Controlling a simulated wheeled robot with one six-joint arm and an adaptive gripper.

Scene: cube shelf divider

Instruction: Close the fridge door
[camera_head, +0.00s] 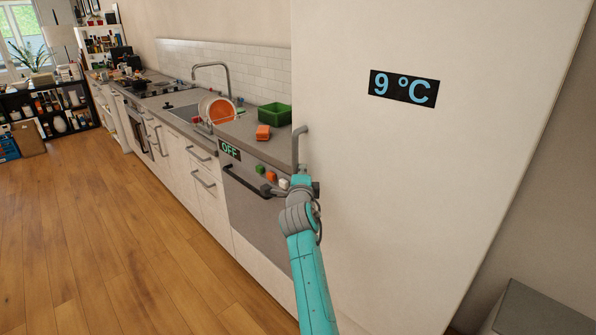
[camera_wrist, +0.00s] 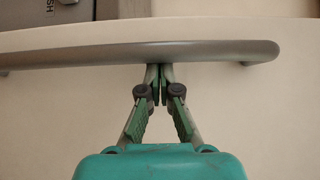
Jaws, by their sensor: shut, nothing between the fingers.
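The fridge door (camera_head: 400,190) is a large white panel filling the right half of the head view, with a "9 °C" display (camera_head: 404,88) on it. Its face shows no opening, and I cannot tell whether it is fully shut. The grey fridge handle (camera_head: 299,148) is near the door's left edge. My gripper (camera_head: 304,181) is at the lower part of this handle. In the wrist view the handle (camera_wrist: 215,50) crosses the picture, and my gripper's fingertips (camera_wrist: 158,68) are together at its near edge, holding nothing. Whether they touch it is unclear.
A counter (camera_head: 240,130) with a dish rack (camera_head: 215,108), a green bin (camera_head: 275,114) and an orange block (camera_head: 263,132) runs along the left of the fridge. Below is a dishwasher (camera_head: 240,195) marked "OFF". The wooden floor (camera_head: 90,240) is clear. A grey box (camera_head: 540,312) stands lower right.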

